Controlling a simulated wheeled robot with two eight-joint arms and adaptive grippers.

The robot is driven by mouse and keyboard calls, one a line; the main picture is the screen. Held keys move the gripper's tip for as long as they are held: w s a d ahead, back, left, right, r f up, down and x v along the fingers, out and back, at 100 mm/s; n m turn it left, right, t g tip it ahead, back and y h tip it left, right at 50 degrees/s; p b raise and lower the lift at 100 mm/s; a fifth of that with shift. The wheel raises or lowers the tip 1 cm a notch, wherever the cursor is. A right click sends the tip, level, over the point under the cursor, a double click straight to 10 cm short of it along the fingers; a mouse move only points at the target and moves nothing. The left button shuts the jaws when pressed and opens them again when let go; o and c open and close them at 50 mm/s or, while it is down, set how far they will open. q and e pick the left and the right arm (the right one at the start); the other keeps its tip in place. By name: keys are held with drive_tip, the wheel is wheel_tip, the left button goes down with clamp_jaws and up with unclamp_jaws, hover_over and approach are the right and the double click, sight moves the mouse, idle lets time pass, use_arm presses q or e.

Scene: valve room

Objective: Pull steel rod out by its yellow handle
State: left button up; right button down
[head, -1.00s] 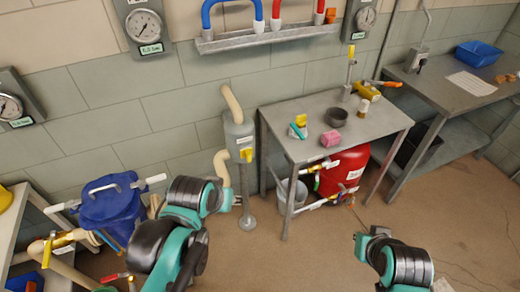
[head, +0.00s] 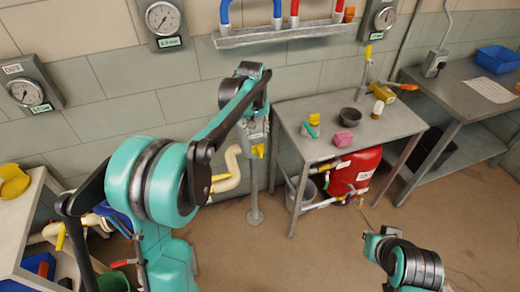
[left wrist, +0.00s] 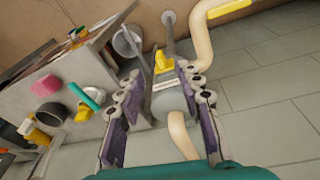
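A grey canister (head: 256,132) with pale pipes stands on a post by the wall. A yellow handle (head: 258,151) shows at its front. In the left wrist view, the canister (left wrist: 168,100) and yellow handle (left wrist: 163,60) appear between the fingers of my left gripper (left wrist: 159,76). The gripper is open, with no visible hold on the handle. In the head view, my left arm covers part of the canister. No bare steel rod shows at this handle. Another yellow-topped upright rod (head: 367,56) stands at the bench's back. My right gripper (head: 371,240) is low right, its fingers unclear.
A steel bench (head: 312,148) right of the canister holds a dark bowl (head: 351,118), a pink block (head: 342,138) and small bottles. A red tank (head: 355,170) sits below. A pipe rack (head: 285,36) is on the wall above. The floor in front is open.

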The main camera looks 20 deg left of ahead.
use_arm(q)
drive_tip(key=n+g, duration=0.2)
hover_over(260, 149)
wheel_tip(260, 149, down, 12)
drive_tip(key=shift+r, duration=0.2)
wheel_tip(260, 149, down, 8)
drive_tip(key=shift+r+b, duration=0.1)
drive_tip(key=shift+b, duration=1.1)
drive_tip(key=shift+c, duration=0.3)
clamp_jaws()
